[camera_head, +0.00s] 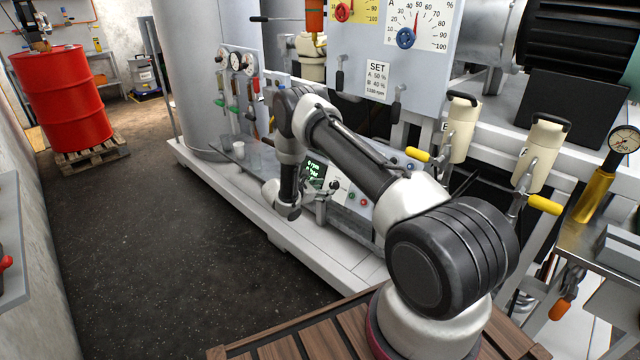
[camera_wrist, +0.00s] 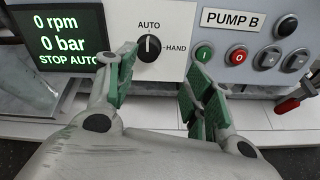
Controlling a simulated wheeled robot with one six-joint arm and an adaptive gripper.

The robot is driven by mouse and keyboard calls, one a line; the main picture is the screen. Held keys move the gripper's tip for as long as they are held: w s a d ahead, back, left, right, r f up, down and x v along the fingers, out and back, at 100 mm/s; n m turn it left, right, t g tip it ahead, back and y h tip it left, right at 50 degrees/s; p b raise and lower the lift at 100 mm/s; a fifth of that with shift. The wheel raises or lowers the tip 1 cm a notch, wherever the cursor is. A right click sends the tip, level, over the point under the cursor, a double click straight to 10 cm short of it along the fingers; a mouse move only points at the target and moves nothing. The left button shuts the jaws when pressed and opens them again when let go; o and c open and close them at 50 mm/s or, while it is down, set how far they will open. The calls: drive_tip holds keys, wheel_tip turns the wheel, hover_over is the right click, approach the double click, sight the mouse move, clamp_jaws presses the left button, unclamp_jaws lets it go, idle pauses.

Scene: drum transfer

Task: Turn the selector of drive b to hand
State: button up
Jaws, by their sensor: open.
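The selector (camera_wrist: 149,48) is a round black knob on a grey panel (camera_wrist: 185,15) marked PUMP B. Its white pointer line points up to AUTO; HAND is printed to its right. The display (camera_wrist: 62,32) left of it reads 0 rpm, 0 bar, STOP AUTO. The display also shows in the head view (camera_head: 314,172). My gripper (camera_wrist: 160,72) is open, with green-padded fingers in front of the panel. The knob shows between and beyond the fingertips; no contact is visible. In the head view my gripper (camera_head: 321,207) is small beside the panel.
Right of the selector are a green button (camera_wrist: 204,54), a red button (camera_wrist: 238,55) and black switches (camera_wrist: 268,58). A red-handled lever (camera_wrist: 290,102) is at the right edge. In the head view, yellow-handled valves (camera_head: 420,155) stand right of my arm; open floor (camera_head: 170,240) lies left.

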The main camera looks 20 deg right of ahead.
sight(332, 185)
drive_tip(key=shift+n+t, duration=0.3)
drive_tip(key=shift+t, duration=0.1)
drive_tip(key=x, duration=0.2)
drive_tip(key=w+x, duration=0.1)
drive_tip(key=x, duration=0.4)
drive_tip(key=shift+w+r, duration=0.2)
drive_tip(key=c, duration=1)
